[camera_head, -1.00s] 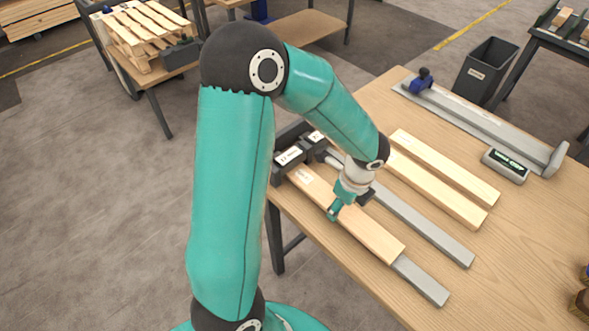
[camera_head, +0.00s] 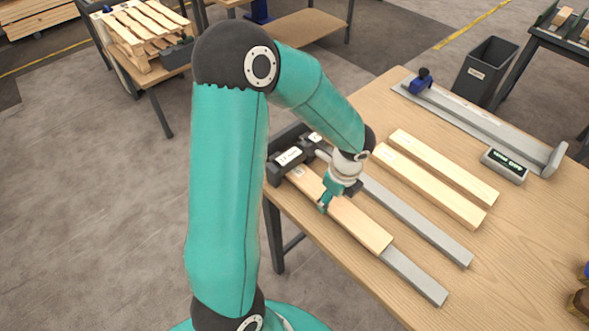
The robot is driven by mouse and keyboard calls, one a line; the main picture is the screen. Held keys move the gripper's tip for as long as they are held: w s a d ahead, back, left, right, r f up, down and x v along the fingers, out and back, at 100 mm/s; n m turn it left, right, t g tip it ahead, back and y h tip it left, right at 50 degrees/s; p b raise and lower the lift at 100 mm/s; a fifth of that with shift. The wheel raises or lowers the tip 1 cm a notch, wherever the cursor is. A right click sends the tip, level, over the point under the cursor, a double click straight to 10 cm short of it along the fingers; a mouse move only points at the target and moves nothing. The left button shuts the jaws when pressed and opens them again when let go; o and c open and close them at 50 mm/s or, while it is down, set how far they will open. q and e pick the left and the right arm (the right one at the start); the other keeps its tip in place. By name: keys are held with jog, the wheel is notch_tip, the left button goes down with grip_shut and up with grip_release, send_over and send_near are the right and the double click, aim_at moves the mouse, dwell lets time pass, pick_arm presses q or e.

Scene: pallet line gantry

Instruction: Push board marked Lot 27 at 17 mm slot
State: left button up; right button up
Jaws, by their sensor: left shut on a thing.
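My left gripper (camera_head: 326,203) is shut on a light wooden board (camera_head: 360,226). The board lies along the nearer grey rail (camera_head: 415,274). Its far end is at the black slot block (camera_head: 277,171), and a small pale mark shows near that end, too small to read. The block carries two white labels; the nearer one seems to read 17 mm. The gripper and the block partly hide the board's far part, so I cannot tell how deep it sits in the slot. My right gripper is not in view.
A second grey rail (camera_head: 425,229) runs parallel, empty. Two loose boards (camera_head: 430,187) lie beyond it. A grey measuring bench (camera_head: 480,123) with a blue clamp and a small display box (camera_head: 504,166) are at the back right. A dark bin (camera_head: 486,72) stands past the table.

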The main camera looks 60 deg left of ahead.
aim_at(353, 218)
pick_arm(q)
jog(key=shift+s+a+f, duration=0.1)
jog(key=shift+s+a, duration=0.2)
jog(key=shift+a, duration=0.6)
jog(key=shift+d, duration=0.1)
jog(key=shift+w+d, duration=0.2)
jog(key=shift+d, duration=0.5)
jog(key=shift+w+d, duration=0.2)
jog(key=shift+d, duration=0.5)
jog(key=shift+w+d+b, duration=0.2)
jog(key=shift+d+b, duration=0.05)
jog(key=shift+d, duration=0.7)
jog(key=shift+w+d+b, duration=0.25)
jog(key=shift+d, duration=0.65)
jog(key=shift+w+d+b, duration=0.2)
jog(key=shift+d+b, duration=0.05)
jog(key=shift+d, duration=0.7)
jog(key=o, duration=1.3)
jog(key=shift+w, duration=0.1)
